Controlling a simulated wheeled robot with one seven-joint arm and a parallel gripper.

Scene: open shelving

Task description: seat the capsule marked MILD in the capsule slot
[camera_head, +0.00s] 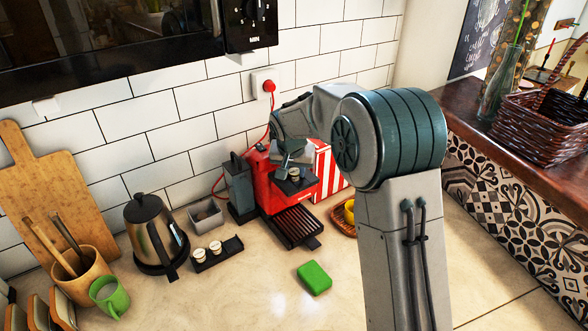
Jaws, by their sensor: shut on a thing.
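My gripper (291,166) reaches down at the front of the red coffee machine (262,185). It is shut on a small pale capsule (295,175), which shows just below the fingers, over the machine's dark front part. The mark on this capsule is too small to read. The capsule slot cannot be made out, and I cannot tell whether the capsule touches the machine. Two more pale capsules (200,254) and (215,246) stand in a black holder (232,246) on the counter, left of the machine. Their marks cannot be read either.
A steel kettle (147,228), a grey bin (206,217) and a green mug (110,296) stand left. A red-striped box (325,170) stands behind the machine, beside my arm. A green sponge (314,278) lies in front. The front counter is mostly clear.

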